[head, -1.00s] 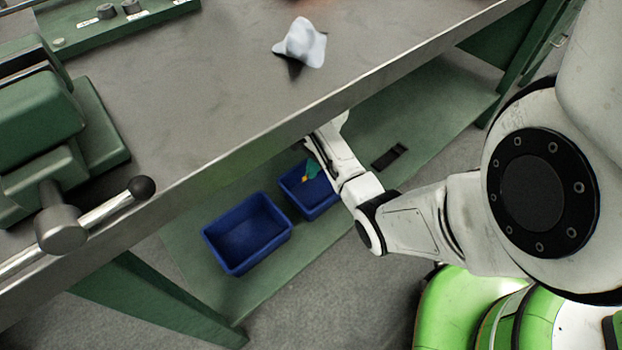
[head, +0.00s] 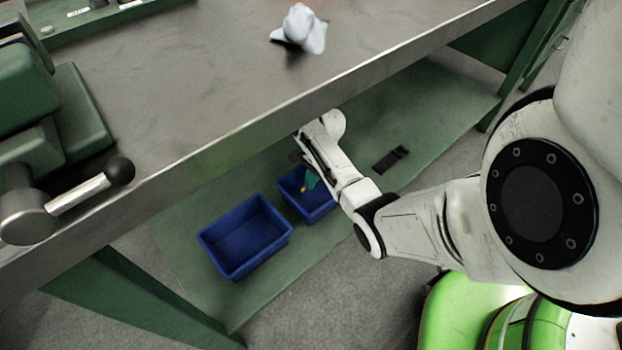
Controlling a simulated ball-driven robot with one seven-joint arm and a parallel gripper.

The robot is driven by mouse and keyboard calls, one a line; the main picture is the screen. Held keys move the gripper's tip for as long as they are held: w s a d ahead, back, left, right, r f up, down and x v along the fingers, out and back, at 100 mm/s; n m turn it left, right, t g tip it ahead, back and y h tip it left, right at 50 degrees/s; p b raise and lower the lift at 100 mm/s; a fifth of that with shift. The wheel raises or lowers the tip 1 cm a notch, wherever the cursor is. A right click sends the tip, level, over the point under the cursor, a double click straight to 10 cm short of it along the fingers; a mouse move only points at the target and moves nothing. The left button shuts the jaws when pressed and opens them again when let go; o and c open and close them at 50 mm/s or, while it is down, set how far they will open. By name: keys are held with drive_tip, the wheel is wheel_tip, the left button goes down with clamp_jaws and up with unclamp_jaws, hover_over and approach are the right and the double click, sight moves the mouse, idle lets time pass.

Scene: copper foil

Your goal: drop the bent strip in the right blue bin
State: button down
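The right blue bin (head: 318,214) stands on the green lower shelf below the bench top, partly covered by my arm. A small teal and yellow thing (head: 310,179) shows at this bin; it looks to be inside, but I cannot tell for sure. My gripper (head: 297,157) is at the end of my white arm, just above the bin's far side and under the bench edge. Its fingers are small, dark and partly hidden, so I cannot tell whether they are open or hold anything. I cannot make out a bent strip anywhere.
An empty left blue bin (head: 247,238) stands next to the right one. A dark flat object (head: 391,159) lies on the shelf (head: 440,120). A crumpled pale cloth (head: 302,30) and a green vise (head: 78,115) are on the metal bench top (head: 190,90), whose edge overhangs the shelf.

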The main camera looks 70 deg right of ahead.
drive_tip(key=c, duration=1.4)
unclamp_jaws()
drive_tip(key=shift+o, duration=0.2)
drive_tip(key=p+v, duration=0.7)
drive_tip(key=v, duration=0.6)
drive_tip(key=w+a+f+n+g+h, duration=0.1)
drive_tip(key=w+a+n, duration=0.1)
drive_tip(key=a+n, duration=1.55)
drive_tip(key=s+a+r+n+h, duration=0.1)
drive_tip(key=s+a+r+n, duration=0.2)
drive_tip(key=a, duration=0.4)
drive_tip(key=s+a+r+n, duration=0.3)
drive_tip(key=s+a, duration=0.3)
drive_tip(key=a, duration=0.1)
drive_tip(key=shift+a+h, duration=0.3)
drive_tip(key=shift+h, duration=0.1)
drive_tip(key=shift+s, duration=0.1)
